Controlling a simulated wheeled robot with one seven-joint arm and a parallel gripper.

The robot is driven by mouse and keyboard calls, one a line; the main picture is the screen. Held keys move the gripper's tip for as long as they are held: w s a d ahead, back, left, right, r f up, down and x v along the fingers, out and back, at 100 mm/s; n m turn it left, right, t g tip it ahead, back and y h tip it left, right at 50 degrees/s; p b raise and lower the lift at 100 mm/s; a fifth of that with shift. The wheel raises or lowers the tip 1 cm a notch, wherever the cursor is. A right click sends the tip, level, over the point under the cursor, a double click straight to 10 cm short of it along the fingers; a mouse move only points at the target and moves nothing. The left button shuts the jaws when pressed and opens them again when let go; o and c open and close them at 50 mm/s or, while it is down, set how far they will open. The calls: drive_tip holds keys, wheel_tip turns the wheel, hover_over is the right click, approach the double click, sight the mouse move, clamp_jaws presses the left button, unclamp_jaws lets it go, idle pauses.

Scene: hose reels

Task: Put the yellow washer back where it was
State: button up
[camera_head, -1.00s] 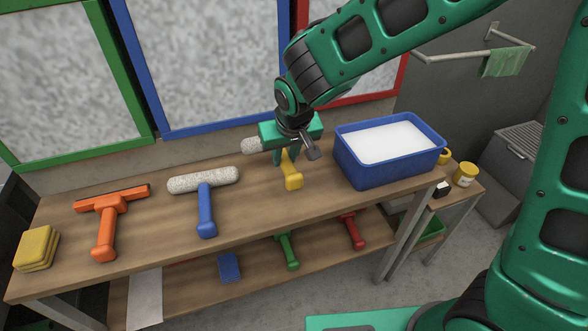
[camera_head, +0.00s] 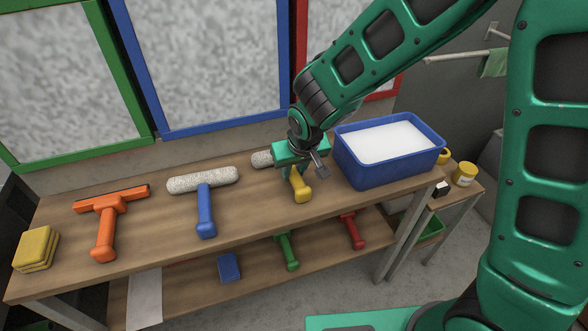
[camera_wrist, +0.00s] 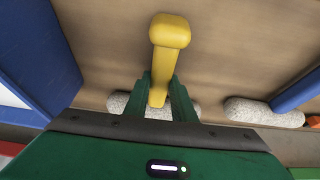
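The yellow washer has a yellow handle (camera_head: 300,188) and a fleecy white head (camera_head: 262,159). My gripper (camera_head: 291,168) is over the table, just left of the blue tub, and is shut on the washer's handle. In the wrist view the yellow handle (camera_wrist: 168,35) runs between the two fingers, and the head shows on both sides behind them. The gripper body hides the middle of the head. I cannot tell whether the washer touches the tabletop.
On the table (camera_head: 255,215) are a blue washer (camera_head: 206,212), an orange squeegee (camera_head: 104,238) and yellow sponges (camera_head: 36,250). The blue tub (camera_head: 390,170) of white suds stands at right. Green and red tools lie on the lower shelf. Framed panes stand behind.

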drive_tip(key=o, duration=0.4)
drive_tip(key=v, duration=1.2)
drive_tip(key=shift+d, duration=0.15)
